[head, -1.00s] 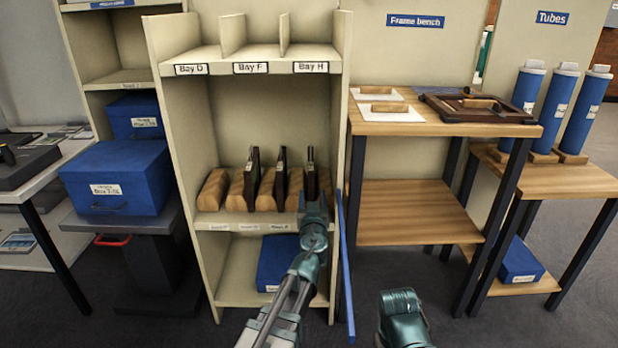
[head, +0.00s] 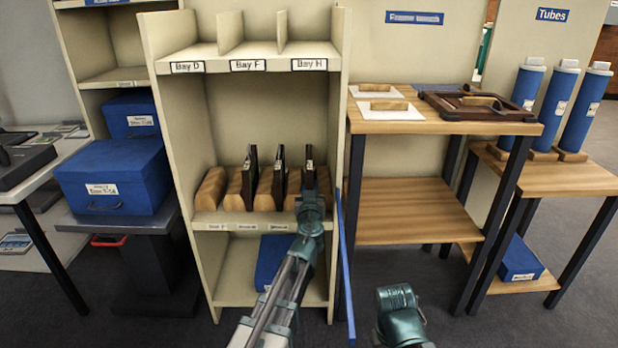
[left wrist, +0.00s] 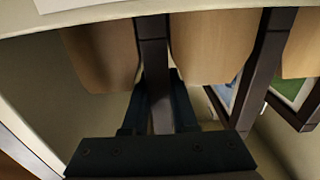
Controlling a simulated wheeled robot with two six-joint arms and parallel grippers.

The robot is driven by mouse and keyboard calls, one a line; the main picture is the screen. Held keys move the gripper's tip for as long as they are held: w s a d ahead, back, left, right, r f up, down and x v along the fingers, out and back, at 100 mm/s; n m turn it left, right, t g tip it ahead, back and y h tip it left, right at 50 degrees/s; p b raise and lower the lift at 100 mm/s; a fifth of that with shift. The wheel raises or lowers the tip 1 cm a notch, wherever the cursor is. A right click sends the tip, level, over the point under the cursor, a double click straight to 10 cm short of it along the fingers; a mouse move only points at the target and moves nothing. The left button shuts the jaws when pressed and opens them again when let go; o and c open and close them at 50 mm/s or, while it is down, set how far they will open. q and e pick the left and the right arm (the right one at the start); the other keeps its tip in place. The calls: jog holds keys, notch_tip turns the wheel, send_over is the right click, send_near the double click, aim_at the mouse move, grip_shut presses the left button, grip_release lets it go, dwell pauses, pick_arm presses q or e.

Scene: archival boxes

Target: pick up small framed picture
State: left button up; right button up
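Three dark framed pictures stand upright in slots between wooden blocks on the middle shelf of the bay unit: a left one (head: 250,178), a middle one (head: 280,178) and a right one (head: 309,172) under Bay H. My left gripper (head: 312,198) is at the front edge of the right one. In the left wrist view its two fingers (left wrist: 157,100) lie close against both sides of a dark frame edge (left wrist: 153,60) and appear shut on it. The frame still stands between its blocks. My right gripper does not show; only part of my right arm is visible at the bottom.
A blue upright panel (head: 345,265) stands close to the right of my left arm. A blue box (head: 272,262) sits on the shelf below. The frame bench (head: 440,124) to the right holds a larger dark frame (head: 480,108) and white mats.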

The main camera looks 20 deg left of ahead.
pick_arm(q)
grip_shut()
dwell(1.0)
